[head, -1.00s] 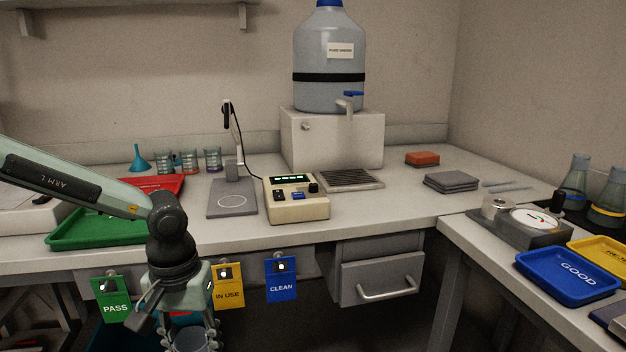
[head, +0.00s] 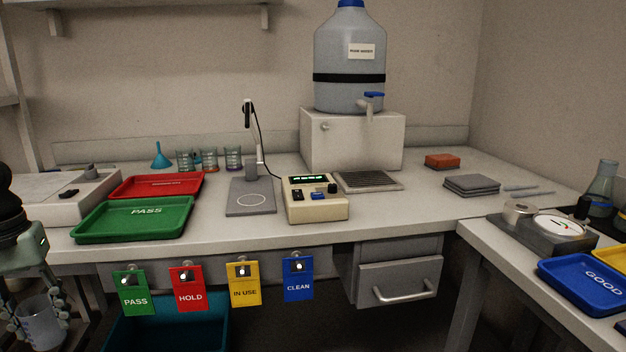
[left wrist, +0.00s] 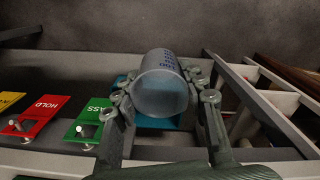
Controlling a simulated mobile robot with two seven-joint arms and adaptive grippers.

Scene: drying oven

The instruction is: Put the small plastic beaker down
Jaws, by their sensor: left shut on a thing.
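The small plastic beaker (head: 41,322) is clear and greyish, at the lower left of the head view. My left gripper (head: 38,310) is shut on it and holds it in front of the bench, below the level of the bench top. In the left wrist view the beaker (left wrist: 160,85) sits between the two fingers of the gripper (left wrist: 165,95), with blue markings on its side. My right gripper is in neither view.
A green PASS tray (head: 135,232) and a red tray (head: 155,193) lie on the bench at left. Coloured tags, including the HOLD tag (head: 189,290), hang from the front edge. A teal bin (head: 215,330) stands below. Bare bench top shows around the grey stand plate (head: 238,209).

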